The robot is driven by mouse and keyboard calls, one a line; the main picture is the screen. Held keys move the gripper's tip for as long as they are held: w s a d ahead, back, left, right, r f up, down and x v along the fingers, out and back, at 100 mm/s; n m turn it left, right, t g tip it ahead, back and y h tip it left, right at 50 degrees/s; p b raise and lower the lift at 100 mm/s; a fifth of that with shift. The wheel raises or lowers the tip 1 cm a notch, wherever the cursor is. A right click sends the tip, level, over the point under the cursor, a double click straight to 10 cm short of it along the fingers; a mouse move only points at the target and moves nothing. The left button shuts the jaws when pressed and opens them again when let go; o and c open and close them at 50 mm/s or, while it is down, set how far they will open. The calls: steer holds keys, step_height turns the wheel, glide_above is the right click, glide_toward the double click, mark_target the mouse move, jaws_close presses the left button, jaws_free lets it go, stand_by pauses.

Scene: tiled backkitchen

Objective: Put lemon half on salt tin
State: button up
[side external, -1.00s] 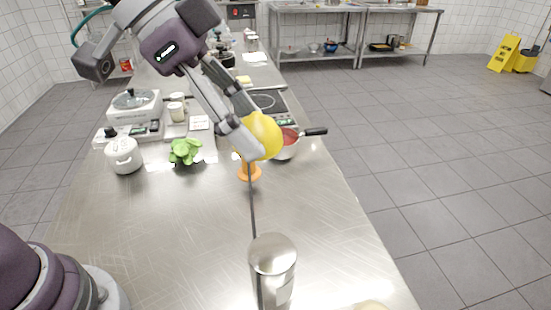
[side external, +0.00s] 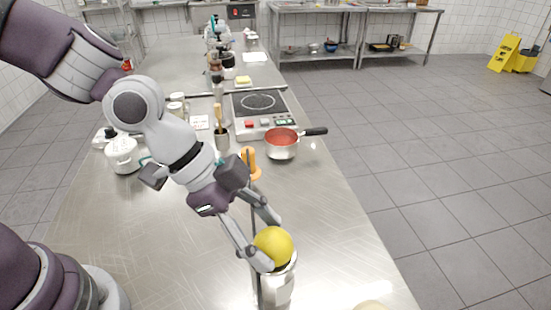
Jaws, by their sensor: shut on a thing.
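The lemon half (side external: 273,244) is yellow and rounded on the side I see. My gripper (side external: 268,243) is shut on it, with one finger at its left and the other behind it at the upper right. The salt tin (side external: 278,286) is a silver cylinder with a pale label, upright near the front of the steel counter. The lemon half is right over the tin's top and hides much of it. I cannot tell whether the two touch.
An orange-based holder (side external: 250,165) with a thin upright stands behind the tin. A white pot (side external: 122,155) is at the left. A pale object (side external: 371,305) shows at the bottom edge. Counter right of the tin is clear.

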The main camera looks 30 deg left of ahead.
steer(key=shift+f, duration=0.25)
steer(key=o, duration=1.1)
steer(key=shift+o, duration=0.2)
steer(key=shift+r, duration=0.25)
steer(key=v, duration=1.2)
steer(key=a+f+n+t+y, duration=0.1)
steer(key=a+n+y, duration=0.2)
steer(key=a+n, duration=0.3)
steer(key=s+a+f+n+t+y, duration=0.1)
steer(key=a+n+y, duration=0.2)
steer(key=a+n, duration=0.4)
steer(key=shift+s+t, duration=0.3)
steer(key=shift+t, duration=0.1)
